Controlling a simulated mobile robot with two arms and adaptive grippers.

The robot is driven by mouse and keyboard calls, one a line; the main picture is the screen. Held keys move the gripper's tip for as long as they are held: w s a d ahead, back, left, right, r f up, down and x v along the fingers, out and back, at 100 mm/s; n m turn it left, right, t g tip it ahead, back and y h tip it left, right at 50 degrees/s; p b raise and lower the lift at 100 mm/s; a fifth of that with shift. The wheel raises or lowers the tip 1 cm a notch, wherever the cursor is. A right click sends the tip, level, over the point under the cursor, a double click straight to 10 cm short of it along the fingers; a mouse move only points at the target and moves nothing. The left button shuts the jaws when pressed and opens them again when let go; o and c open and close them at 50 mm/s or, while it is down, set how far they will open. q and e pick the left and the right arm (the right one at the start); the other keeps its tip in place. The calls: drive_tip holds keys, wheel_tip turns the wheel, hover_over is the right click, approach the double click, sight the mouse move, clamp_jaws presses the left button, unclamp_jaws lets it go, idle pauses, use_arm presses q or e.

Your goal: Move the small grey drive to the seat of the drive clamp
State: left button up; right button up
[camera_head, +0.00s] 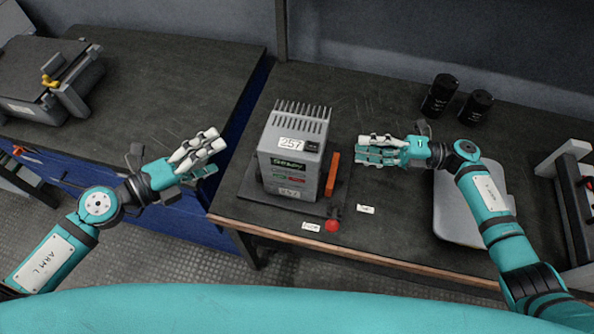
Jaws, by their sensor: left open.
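The small grey drive (290,160), a finned box labelled 257, stands upright on the dark base plate of what looks like the drive clamp (250,205). An orange upright piece (332,174) stands close at the drive's right side, and a red knob (332,225) is at the plate's front right corner. Whether the drive sits fully in the seat is hidden. My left gripper (212,156) is open and empty, left of the drive and apart from it. My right gripper (362,149) is to the right of the drive and orange piece, with no object visible in it; its opening is unclear.
Two black cylinders (440,95) stand at the back right of the bench. A grey tray-like plate (452,222) lies under my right arm. A frame with red parts (572,190) stands at the right edge. A machine (45,85) sits on the left bench; much of that bench (170,85) is clear.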

drive_tip(key=d, duration=0.5)
drive_tip(key=shift+s+d, duration=0.15)
drive_tip(key=shift+d, duration=0.15)
drive_tip(key=shift+s, duration=0.1)
